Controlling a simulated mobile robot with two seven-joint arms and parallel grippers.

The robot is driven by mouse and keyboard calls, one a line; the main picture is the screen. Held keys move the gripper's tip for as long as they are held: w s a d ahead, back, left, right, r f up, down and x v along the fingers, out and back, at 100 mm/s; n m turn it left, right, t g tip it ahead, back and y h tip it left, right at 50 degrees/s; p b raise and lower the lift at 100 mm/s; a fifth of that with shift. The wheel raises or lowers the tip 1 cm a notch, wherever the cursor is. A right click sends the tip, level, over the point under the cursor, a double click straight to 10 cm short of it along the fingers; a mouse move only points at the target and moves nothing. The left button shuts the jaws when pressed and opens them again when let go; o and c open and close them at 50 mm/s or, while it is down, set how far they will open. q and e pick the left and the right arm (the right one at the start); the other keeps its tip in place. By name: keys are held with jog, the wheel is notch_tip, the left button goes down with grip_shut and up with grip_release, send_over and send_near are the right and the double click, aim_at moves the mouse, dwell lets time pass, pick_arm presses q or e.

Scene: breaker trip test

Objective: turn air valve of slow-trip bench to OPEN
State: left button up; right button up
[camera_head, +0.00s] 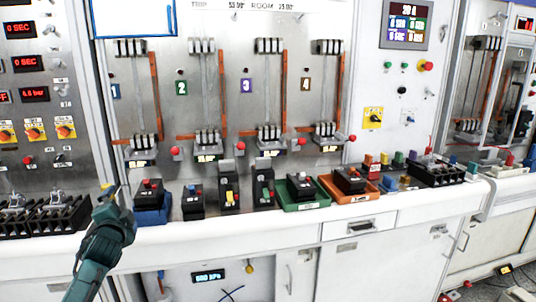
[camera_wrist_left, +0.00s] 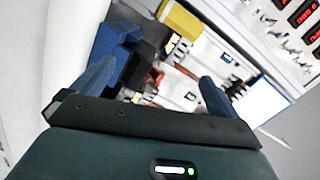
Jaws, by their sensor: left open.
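My left gripper (camera_head: 108,196) is at the left of the head view, over the front edge of the bench, near a black breaker in a blue tray (camera_head: 152,216). In the left wrist view the fingers of the left gripper (camera_wrist_left: 154,84) are spread, with nothing held between them. A small yellow knob (camera_head: 249,266) shows on the lower front panel, right of a pressure display (camera_head: 208,275). I cannot tell whether this knob is the slow-trip bench's air valve, or its setting. My right gripper is not in view.
Several breakers stand along the worktop, some in a green tray (camera_head: 307,206) and an orange tray (camera_head: 350,197). Black terminal blocks (camera_head: 40,218) lie at the left. A drawer (camera_head: 360,227) is below the worktop. Another bench (camera_head: 510,172) stands at the right.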

pick_arm(q)
jog(key=s+d+f+n+g+h, duration=0.1)
jog(key=s+d+f+n+h, duration=0.2)
jog(key=s+d+f, duration=0.5)
jog(key=s+d+f+n+g+h, duration=0.1)
jog(key=s+d+f+n+h, duration=0.35)
jog(key=f, duration=0.55)
jog(key=s+d+f+g, duration=0.1)
jog(key=s+d, duration=0.3)
jog(key=s, duration=0.4)
jog(key=s+d+f+g, duration=0.1)
jog(key=s+d+f, duration=0.3)
jog(key=s, duration=0.5)
jog(key=s+d+f+g+h, duration=0.1)
jog(key=s+d+f, duration=0.2)
jog(key=s, duration=0.6)
jog(key=shift+s+d+g, duration=0.15)
jog(key=shift+d+g, duration=0.15)
jog(key=shift+d, duration=0.55)
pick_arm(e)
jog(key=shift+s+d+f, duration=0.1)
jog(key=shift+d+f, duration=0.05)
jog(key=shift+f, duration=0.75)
